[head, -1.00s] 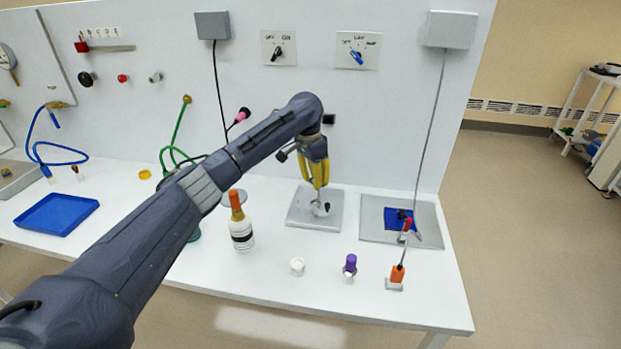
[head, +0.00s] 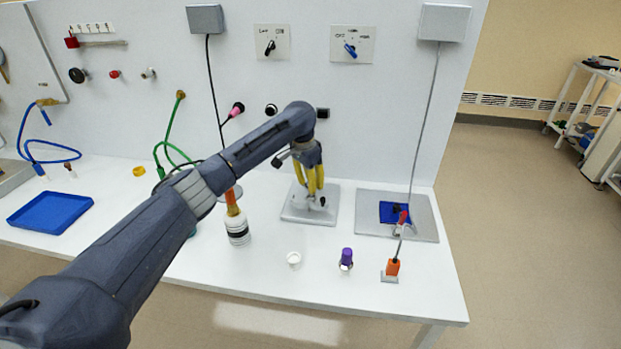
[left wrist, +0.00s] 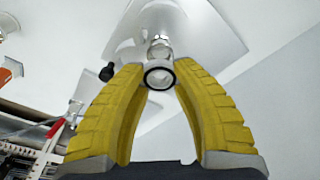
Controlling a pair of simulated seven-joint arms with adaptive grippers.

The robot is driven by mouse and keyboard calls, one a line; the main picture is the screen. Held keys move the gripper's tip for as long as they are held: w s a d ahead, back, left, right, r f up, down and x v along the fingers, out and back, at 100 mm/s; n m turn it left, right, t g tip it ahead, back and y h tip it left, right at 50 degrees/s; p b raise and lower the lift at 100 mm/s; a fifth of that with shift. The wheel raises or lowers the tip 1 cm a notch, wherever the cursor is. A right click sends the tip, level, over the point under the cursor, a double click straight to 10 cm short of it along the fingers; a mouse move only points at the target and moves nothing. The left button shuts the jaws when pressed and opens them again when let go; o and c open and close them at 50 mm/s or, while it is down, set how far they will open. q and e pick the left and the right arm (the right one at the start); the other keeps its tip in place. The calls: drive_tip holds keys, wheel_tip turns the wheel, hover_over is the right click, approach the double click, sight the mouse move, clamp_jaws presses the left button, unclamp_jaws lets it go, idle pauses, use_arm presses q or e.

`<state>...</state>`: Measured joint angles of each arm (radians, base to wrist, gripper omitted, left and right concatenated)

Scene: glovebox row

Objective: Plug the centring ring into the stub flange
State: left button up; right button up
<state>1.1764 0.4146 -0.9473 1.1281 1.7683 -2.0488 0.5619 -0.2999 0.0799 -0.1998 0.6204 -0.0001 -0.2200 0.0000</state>
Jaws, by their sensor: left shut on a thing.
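My left gripper (head: 315,193) has yellow fingers and points down above a grey square plate (head: 296,214). In the left wrist view, the left gripper (left wrist: 159,70) is shut on the centring ring (left wrist: 149,84), a small metal ring with a black edge held between the fingertips. The stub flange (left wrist: 159,46), a shiny metal stub on the plate, shows just beyond the ring, nearly in line with it. The ring overlaps it in view, so I cannot tell whether they touch. In the head view the fingers hide the ring. My right gripper is not in view.
A second grey plate (head: 428,226) lies to the right.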

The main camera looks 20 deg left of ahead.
sight(311, 199)
use_arm(q)
drive_tip(key=shift+f, duration=0.9)
drive_tip(key=shift+f, duration=0.7)
drive_tip(key=shift+c, duration=0.2)
idle(1.3)
drive_tip(key=shift+r, duration=0.35)
clamp_jaws()
drive_tip(key=shift+m+h, duration=0.8)
drive_tip(key=shift+m, duration=1.2)
drive_tip(key=shift+m+h, duration=0.5)
drive_tip(key=shift+m, duration=0.6)
drive_tip(key=shift+m+g+h, duration=0.3)
drive_tip(key=shift+m, duration=0.5)
